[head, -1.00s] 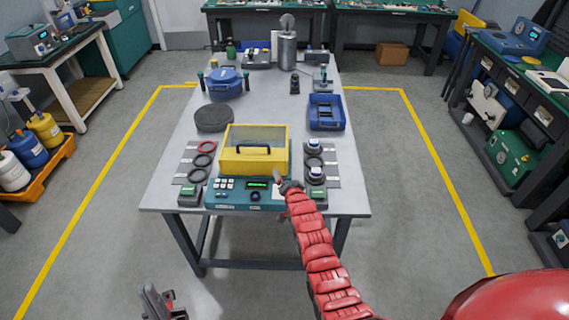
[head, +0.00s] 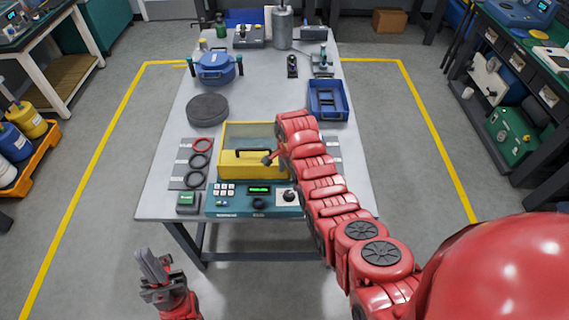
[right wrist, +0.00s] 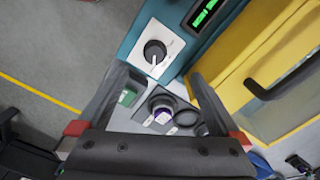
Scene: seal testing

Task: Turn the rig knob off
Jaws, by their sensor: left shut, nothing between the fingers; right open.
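The rig has a yellow box (head: 235,170) with a clear lid and black handle, and a teal control panel (head: 240,207) in front. The dark round rig knob (head: 289,196) sits on a white plate at the panel's right end. The knob (right wrist: 155,52) also shows in the right wrist view, with a white pointer line toward the picture's bottom. My right gripper (right wrist: 160,78) is open and empty, its fingertips apart from the knob. In the head view my right arm hides most of this gripper near the box. My left gripper (head: 150,268) is shut and empty, in front of the table.
Rings on a grey mat (head: 185,178) and a green-topped block (head: 188,200) lie left of the rig. A black disc (head: 207,109), a blue pot (head: 216,68) and a blue tray (head: 328,113) stand behind. My right arm covers the right-hand rings.

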